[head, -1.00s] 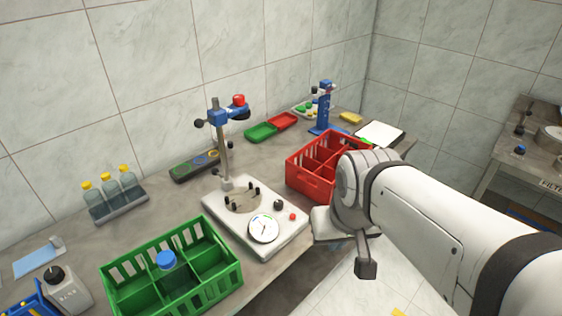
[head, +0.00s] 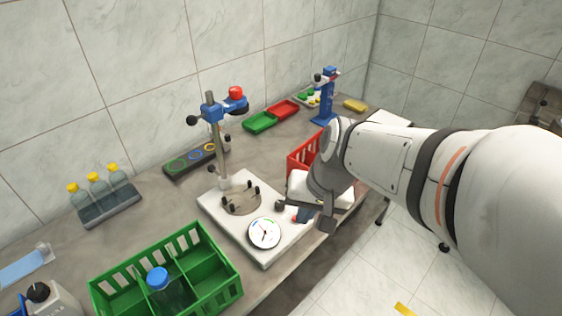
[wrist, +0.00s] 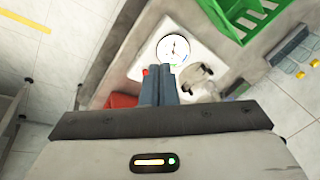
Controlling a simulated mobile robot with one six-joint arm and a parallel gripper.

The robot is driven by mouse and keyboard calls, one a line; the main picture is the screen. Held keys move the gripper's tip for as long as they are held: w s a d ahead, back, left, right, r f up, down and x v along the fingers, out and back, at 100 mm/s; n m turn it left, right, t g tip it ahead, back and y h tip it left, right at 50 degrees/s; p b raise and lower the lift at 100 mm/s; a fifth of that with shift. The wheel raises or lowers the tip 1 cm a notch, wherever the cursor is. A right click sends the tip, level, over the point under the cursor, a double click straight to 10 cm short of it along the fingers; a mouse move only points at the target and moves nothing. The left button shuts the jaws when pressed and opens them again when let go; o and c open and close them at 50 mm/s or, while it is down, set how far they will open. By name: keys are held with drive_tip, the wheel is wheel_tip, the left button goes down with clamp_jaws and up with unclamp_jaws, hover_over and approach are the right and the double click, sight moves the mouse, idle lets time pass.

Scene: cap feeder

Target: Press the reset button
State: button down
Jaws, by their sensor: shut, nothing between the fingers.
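The white capping fixture (head: 225,215) stands on the bench with a round dial (head: 265,233), a black knob (head: 279,204) and a small red button (head: 295,218) at its right corner. In the wrist view the dial (wrist: 173,49) and the red button (wrist: 146,72) also show. My gripper (head: 302,219) is shut and empty, over the fixture's right corner, partly covering the button in the head view. In the wrist view the fingertips (wrist: 159,68) are just right of the button. I cannot tell whether they touch anything.
A green crate (head: 213,296) with a blue-capped bottle (head: 160,281) is in front. A red crate (head: 303,150) is close behind my gripper, partly hidden by my arm. The fixture's upright post (head: 217,140) carries a red knob (head: 235,93).

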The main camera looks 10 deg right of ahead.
drive_tip(key=w+d+f+m+t+y, duration=0.2)
drive_tip(key=w+f+m, duration=0.4)
drive_tip(key=w, duration=0.3)
drive_tip(key=w+d+f+m+t+y, duration=0.1)
drive_tip(key=w+f+m+t+y, duration=0.1)
drive_tip(key=w+f+m, duration=0.4)
drive_tip(key=w+m, duration=0.2)
drive_tip(key=m, duration=0.1)
drive_tip(key=shift+w+d+f, duration=0.4)
wheel_tip(320, 180, down, 8)
drive_tip(key=b, duration=0.4)
drive_tip(key=shift+r+b, duration=0.2)
drive_tip(key=shift+b, duration=0.1)
drive_tip(key=shift+f+b, duration=0.65)
drive_tip(key=shift+b, duration=0.15)
drive_tip(key=shift+f+b, duration=0.4)
drive_tip(key=shift+b, duration=0.3)
